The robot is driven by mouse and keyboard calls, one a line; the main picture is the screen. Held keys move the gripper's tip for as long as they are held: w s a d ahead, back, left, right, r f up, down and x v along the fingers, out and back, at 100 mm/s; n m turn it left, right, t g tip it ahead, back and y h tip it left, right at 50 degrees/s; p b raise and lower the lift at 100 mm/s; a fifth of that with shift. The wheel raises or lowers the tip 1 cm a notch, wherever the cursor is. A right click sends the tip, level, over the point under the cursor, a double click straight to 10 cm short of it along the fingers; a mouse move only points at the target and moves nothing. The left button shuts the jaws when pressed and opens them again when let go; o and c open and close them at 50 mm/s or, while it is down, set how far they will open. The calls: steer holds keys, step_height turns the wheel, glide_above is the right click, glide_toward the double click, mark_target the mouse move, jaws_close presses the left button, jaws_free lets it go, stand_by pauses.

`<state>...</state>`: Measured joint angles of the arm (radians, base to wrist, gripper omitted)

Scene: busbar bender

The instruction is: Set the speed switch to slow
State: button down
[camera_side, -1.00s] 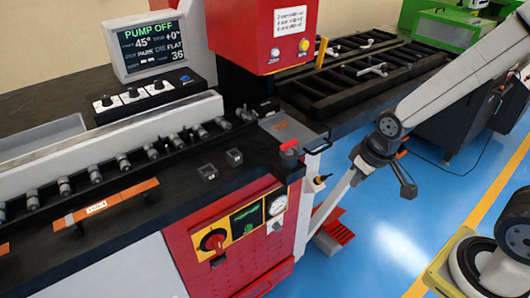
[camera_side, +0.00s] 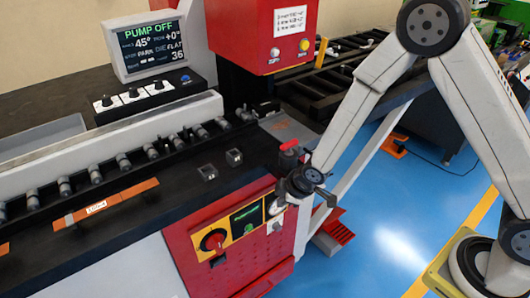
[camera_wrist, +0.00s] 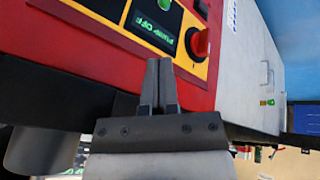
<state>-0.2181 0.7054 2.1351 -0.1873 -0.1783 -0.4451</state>
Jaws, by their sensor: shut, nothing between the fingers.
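Three black selector knobs sit on white plates on the console (camera_side: 133,95) below the monitor, in the side view. Their labels are too small to read, so I cannot tell which is the speed switch. My gripper (camera_wrist: 158,70) is shut and empty in the wrist view, its fingers pointing at the red front panel. In the side view my wrist is beside the right end of that panel, well away from the console; the fingertips are hard to make out there.
The monitor (camera_side: 151,47) reads PUMP OFF, 45° and DIE FLAT. A small green-lit screen (camera_side: 246,218) is beside the red knob. A red press head (camera_side: 262,35) stands right of the console. A red-topped button (camera_side: 289,146) is close to my wrist. Rollers line the bench.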

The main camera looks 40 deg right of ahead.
mark_target(219, 262)
steer(key=a+f+n+y, duration=0.1)
steer(key=a+f+n, duration=0.2)
steer(key=f, duration=0.6)
steer(key=s+a+f+n+y, duration=0.1)
steer(key=a+f+n+y, duration=0.1)
steer(key=a+f+n, duration=0.2)
steer(key=a+f, duration=0.3)
steer(key=f, duration=0.2)
steer(key=shift+a+f, duration=0.15)
steer(key=shift+a, duration=0.15)
steer(key=shift+f, duration=0.1)
steer(key=shift+w+a+f, duration=0.65)
steer(key=shift+w+f, duration=0.65)
steer(key=shift+w, duration=0.1)
steer(key=shift+w+a+f, duration=0.65)
steer(key=shift+w+f, duration=0.6)
steer(key=shift+w, duration=0.15)
steer(key=shift+w+a+f, duration=0.65)
steer(key=shift+w+f, duration=0.65)
steer(key=shift+w, duration=0.1)
